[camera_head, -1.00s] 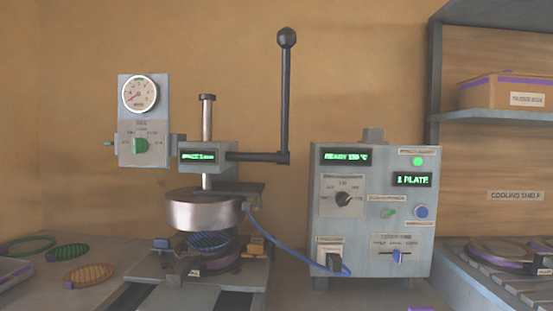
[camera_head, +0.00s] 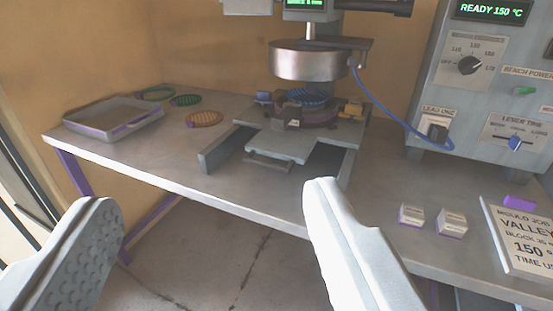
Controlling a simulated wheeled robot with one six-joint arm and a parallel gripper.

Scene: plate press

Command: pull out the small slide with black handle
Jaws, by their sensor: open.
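The press's small slide (camera_head: 282,146) is a flat grey plate between two rails, sticking out toward me below the press. A dark bar-like handle (camera_head: 268,163) lies along its front edge; its exact colour is hard to tell. A dark round mould with a blue patterned plate (camera_head: 308,97) sits behind the slide, under the round metal press head (camera_head: 310,62). My gripper (camera_head: 210,200) is open and empty, its two pale fingers wide apart in the foreground. The handle lies beyond the fingertips, between them in the picture, and nothing touches it.
A grey tray (camera_head: 90,128) and several coloured patterned discs (camera_head: 204,118) lie on the bench at left. Two small labelled blocks (camera_head: 411,215) and a sign (camera_head: 525,235) lie at right, near the control box (camera_head: 480,85). A blue cable (camera_head: 385,112) runs from press to box.

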